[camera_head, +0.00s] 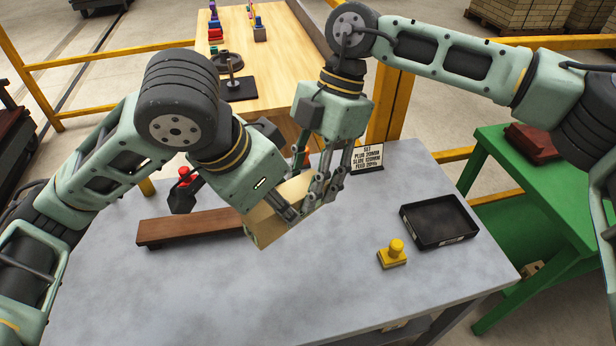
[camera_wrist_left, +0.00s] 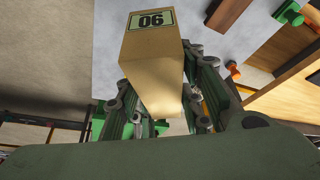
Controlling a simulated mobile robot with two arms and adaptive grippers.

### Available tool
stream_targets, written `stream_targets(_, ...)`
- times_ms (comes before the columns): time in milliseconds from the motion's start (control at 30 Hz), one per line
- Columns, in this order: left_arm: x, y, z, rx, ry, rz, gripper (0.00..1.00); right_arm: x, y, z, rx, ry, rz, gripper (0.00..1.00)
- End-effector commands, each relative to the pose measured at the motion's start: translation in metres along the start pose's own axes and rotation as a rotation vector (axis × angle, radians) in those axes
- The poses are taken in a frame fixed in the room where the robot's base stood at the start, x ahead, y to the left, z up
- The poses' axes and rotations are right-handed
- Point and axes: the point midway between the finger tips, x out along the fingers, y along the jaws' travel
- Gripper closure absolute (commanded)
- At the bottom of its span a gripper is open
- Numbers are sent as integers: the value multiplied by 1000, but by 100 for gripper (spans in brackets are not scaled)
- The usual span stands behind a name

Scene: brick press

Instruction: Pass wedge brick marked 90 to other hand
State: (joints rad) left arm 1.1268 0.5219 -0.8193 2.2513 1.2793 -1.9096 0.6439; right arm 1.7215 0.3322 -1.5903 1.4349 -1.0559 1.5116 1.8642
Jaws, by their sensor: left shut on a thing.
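The tan wedge brick (camera_head: 262,228) is held above the grey table, tilted. In the left wrist view the brick (camera_wrist_left: 152,50) shows a green label, upside down, that reads 90. My left gripper (camera_head: 287,212) is shut on the brick, with its fingers (camera_wrist_left: 160,105) along both sides. My right gripper (camera_head: 318,186) comes down from above at the brick's right end. Its fingers overlap the brick and the left fingers in the picture. Whether the right fingers press on the brick is hidden.
On the grey table (camera_head: 200,290) are a brown wooden bar (camera_head: 185,229), a black tray (camera_head: 438,222), a yellow stamp-like piece (camera_head: 393,253), a sign (camera_head: 367,157) and a red-topped black device (camera_head: 184,190). A green bench (camera_head: 520,165) stands right. The table's front is clear.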

Motion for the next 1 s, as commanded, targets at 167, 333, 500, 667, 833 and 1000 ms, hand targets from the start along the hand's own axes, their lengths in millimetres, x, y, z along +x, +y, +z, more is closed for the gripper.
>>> stream_targets(167,-1,6,-2,16,8,14,88,-1,3,-1,-3,2,12,83)
stream_targets(333,-1,7,-2,20,9,18,59,-2,4,-2,-4,3,16,88)
stream_targets(500,-1,7,-2,19,9,17,44,-2,4,-2,-4,3,15,88)
stream_targets(667,0,5,-1,15,7,13,43,-2,3,-2,-3,3,12,88)
stream_targets(833,-4,4,-2,12,7,10,43,-1,3,-2,-3,3,10,88)
stream_targets(1000,-27,3,-2,12,10,8,43,-1,2,-2,-2,2,9,88)
